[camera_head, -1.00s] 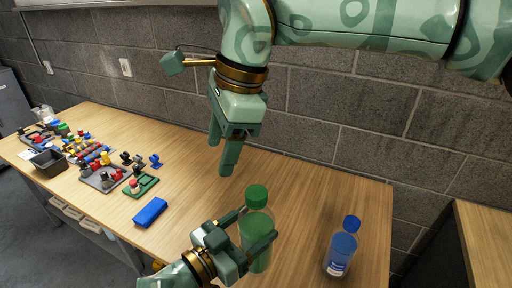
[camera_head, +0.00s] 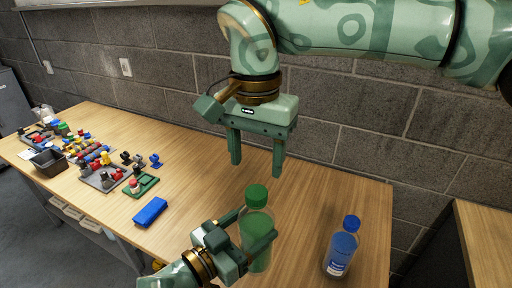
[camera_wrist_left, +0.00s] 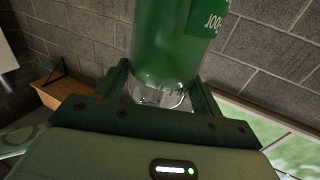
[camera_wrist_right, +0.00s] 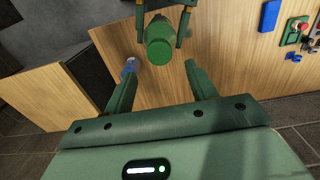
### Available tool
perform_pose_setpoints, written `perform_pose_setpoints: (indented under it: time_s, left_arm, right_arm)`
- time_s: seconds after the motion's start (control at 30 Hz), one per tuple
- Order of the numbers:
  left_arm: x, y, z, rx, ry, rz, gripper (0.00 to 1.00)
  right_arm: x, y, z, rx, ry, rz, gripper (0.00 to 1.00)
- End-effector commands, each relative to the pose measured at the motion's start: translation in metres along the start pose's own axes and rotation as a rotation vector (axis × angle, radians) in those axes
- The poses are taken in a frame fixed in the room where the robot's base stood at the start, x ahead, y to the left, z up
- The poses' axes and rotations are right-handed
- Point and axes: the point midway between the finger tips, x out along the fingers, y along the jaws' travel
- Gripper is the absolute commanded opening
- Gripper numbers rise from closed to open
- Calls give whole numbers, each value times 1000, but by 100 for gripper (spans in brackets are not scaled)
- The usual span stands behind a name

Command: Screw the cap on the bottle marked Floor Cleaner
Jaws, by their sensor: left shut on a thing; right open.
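A green bottle (camera_head: 256,240) is held upright at the table's front by my left gripper (camera_head: 255,226). Part of its green label (camera_wrist_left: 207,20) shows upside-down letters like "loor" in the left wrist view; the rest is cut off. A green cap (camera_head: 257,194) sits at the bottle's top; how tightly it sits cannot be told. My right gripper (camera_head: 257,168) is open and empty, fingers down, above the cap. In the right wrist view the cap (camera_wrist_right: 160,48) lies ahead, between and beyond the fingertips.
A blue bottle (camera_head: 341,252) with a blue cap stands to the right on the table; its label is too small to read. A blue block (camera_head: 150,212) lies to the left. Trays of small coloured parts (camera_head: 103,178) and a dark bin (camera_head: 48,162) are farther left. A block wall stands behind.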

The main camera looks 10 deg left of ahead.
Motion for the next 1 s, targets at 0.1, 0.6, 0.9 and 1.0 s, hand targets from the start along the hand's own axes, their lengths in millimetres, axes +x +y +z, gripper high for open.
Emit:
perform_pose_setpoints:
  time_s: [0.1, 0.6, 0.9, 1.0]
  left_arm:
    - [0, 0, -2, 0, 4, 1, 0]
    - [0, 0, -2, 0, 5, 1, 0]
    - [0, 0, -2, 0, 5, 1, 0]
    - [0, 0, -2, 0, 5, 1, 0]
  right_arm:
    - [19, 0, 0, -1, -3, 1, 56]
    - [68, 0, 0, 2, 0, -1, 56]
    - [68, 0, 0, 2, 0, -1, 37]
    - [68, 0, 0, 2, 1, -1, 11]
